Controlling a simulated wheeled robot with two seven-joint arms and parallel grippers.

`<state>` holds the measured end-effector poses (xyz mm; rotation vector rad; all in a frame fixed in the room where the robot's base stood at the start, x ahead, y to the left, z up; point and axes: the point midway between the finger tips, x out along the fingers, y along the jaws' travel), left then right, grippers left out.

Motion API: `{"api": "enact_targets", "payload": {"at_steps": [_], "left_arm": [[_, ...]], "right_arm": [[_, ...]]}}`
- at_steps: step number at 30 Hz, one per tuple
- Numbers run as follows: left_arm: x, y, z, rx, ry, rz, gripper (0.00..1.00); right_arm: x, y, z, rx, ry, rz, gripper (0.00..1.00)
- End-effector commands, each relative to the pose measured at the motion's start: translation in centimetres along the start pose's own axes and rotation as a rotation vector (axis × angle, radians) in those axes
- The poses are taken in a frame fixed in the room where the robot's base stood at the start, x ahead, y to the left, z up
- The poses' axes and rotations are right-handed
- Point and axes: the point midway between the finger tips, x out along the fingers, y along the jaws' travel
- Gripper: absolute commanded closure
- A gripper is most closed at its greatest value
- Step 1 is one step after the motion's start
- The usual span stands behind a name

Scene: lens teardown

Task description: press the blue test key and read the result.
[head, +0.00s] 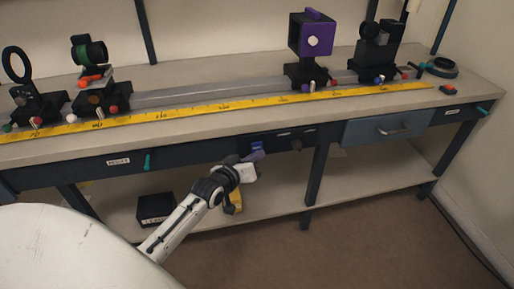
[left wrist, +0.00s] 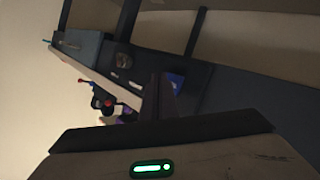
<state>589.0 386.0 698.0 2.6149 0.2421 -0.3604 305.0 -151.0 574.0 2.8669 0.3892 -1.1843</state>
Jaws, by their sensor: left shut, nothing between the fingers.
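The blue key (head: 257,147) sits on the dark panel under the bench's front edge. It also shows in the left wrist view (left wrist: 175,80), just right of my fingertips. My left gripper (head: 254,156) is shut and empty, its dark fingers close in front of and just below the key in the head view. In the left wrist view the fingers (left wrist: 160,92) point up at the panel, partly beside the key. I cannot tell whether they touch it. Small pale labels (head: 283,134) show on the panel; they are too small to read. My right gripper is in neither view.
A dark knob (head: 296,145) sits on the panel right of the key. A blue-grey drawer (head: 386,129) is further right. A purple mount (head: 312,35) and other optics stand on the rail above, behind a yellow ruler (head: 215,108). A black box (head: 155,208) is on the lower shelf.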

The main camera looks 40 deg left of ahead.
Motion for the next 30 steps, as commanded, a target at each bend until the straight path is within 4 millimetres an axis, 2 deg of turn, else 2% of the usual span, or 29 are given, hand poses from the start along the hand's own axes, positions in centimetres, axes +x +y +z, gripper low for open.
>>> {"api": "enact_targets", "payload": {"at_steps": [30], "left_arm": [[0.83,-0.62,-0.61,0.001,0.000,0.000,1.00]], "right_arm": [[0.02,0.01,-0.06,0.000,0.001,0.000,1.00]]}}
